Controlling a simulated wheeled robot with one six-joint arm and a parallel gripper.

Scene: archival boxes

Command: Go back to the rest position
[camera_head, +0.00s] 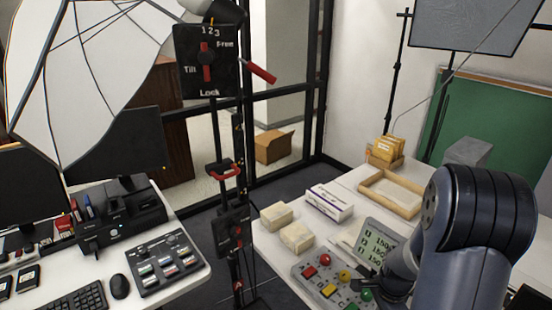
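My arm comes in at the right and reaches down toward a table. A small dark part that looks like my gripper (369,286) is at the end of the arm, over the right side of a button panel (312,278). The panel has red, yellow and green buttons. Its fingers are too small and dark to tell open from shut, and I cannot tell whether it touches the panel. I see nothing held in it.
Two beige blocks (296,236) and a white box (330,202) lie left of the display. A wooden tray (390,193) lies behind. A black post (228,180) with red levers stands left of the table. A left desk holds a keyboard (78,299) and mouse (119,287).

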